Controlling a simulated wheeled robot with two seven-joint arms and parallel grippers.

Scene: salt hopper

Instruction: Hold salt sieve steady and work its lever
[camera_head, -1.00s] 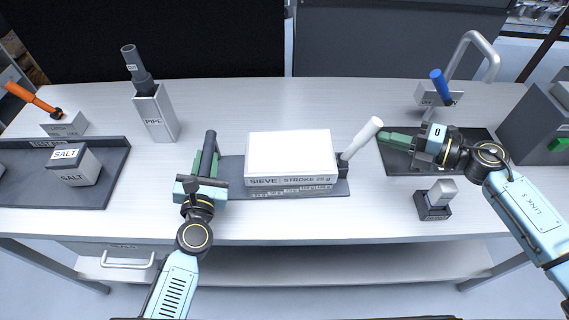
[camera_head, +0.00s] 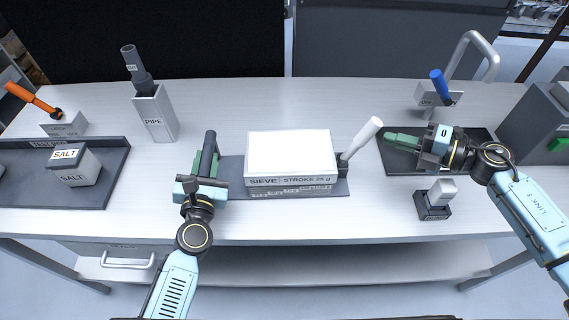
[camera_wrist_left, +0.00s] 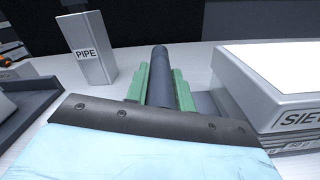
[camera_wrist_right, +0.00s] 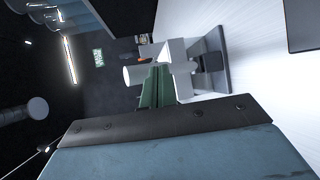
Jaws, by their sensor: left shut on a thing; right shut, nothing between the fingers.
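The salt sieve (camera_head: 290,181) is a pale box with a white top, labelled "SIEVE STROKE 25 g", on a dark base plate. Its white lever (camera_head: 361,138) leans up and to the right from the box's right end. A dark upright handle (camera_head: 210,145) stands at its left end. My left gripper (camera_head: 206,162) is shut on this handle, which shows between the green fingers in the left wrist view (camera_wrist_left: 160,80). My right gripper (camera_head: 392,138) is shut and empty, just right of the lever and apart from it. In the right wrist view the lever (camera_wrist_right: 135,75) appears near the fingertips.
A PIPE holder (camera_head: 155,115) stands back left. A salt block (camera_head: 75,166) sits in a dark tray (camera_head: 115,175) at the left. A dark mat (camera_head: 400,162) lies under my right gripper. A small block on a dark stand (camera_head: 433,209) is in front of it. The table behind the sieve is clear.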

